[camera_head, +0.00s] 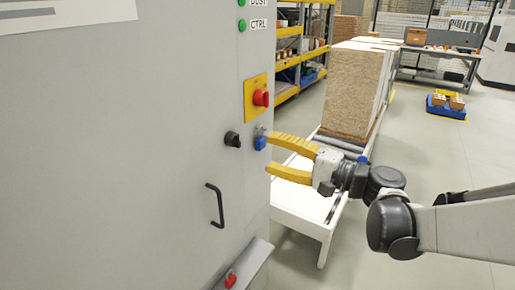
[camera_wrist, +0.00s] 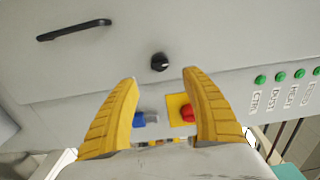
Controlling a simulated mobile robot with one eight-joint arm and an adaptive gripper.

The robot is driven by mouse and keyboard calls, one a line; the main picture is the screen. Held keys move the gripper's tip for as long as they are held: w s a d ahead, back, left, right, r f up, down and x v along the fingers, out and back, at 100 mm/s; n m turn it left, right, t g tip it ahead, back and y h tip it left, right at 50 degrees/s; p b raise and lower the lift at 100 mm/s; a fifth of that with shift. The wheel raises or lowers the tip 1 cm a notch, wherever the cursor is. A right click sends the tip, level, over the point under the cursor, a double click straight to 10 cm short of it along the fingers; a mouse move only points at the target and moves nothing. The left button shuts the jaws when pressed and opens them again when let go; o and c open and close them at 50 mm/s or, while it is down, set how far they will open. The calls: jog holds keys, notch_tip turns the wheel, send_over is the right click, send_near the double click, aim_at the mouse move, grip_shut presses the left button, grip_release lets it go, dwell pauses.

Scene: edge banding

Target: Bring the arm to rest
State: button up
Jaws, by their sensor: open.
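My gripper (camera_head: 268,153) has two yellow fingers, spread apart and empty. In the head view it is in front of the right edge of the grey cabinet (camera_head: 120,140), close to a blue padlock-like part (camera_head: 260,143). In the wrist view the fingers (camera_wrist: 163,75) point at the cabinet face. The black rotary knob (camera_wrist: 160,62) shows just beyond and between the fingertips. The blue part (camera_wrist: 140,119) and the red button on its yellow plate (camera_wrist: 187,112) show between the fingers. I cannot tell whether a finger touches the blue part. My arm reaches in from the right.
A black door handle (camera_head: 215,205) and a lower red button (camera_head: 231,280) stick out of the cabinet. A white roller conveyor (camera_head: 310,210) carries stacked boards (camera_head: 352,90) behind my gripper. Shelves (camera_head: 300,50) and a workbench (camera_head: 436,52) stand farther back. Open floor lies at right.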

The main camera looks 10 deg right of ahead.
jog(key=shift+s+d, duration=0.2)
jog(key=shift+d, duration=0.05)
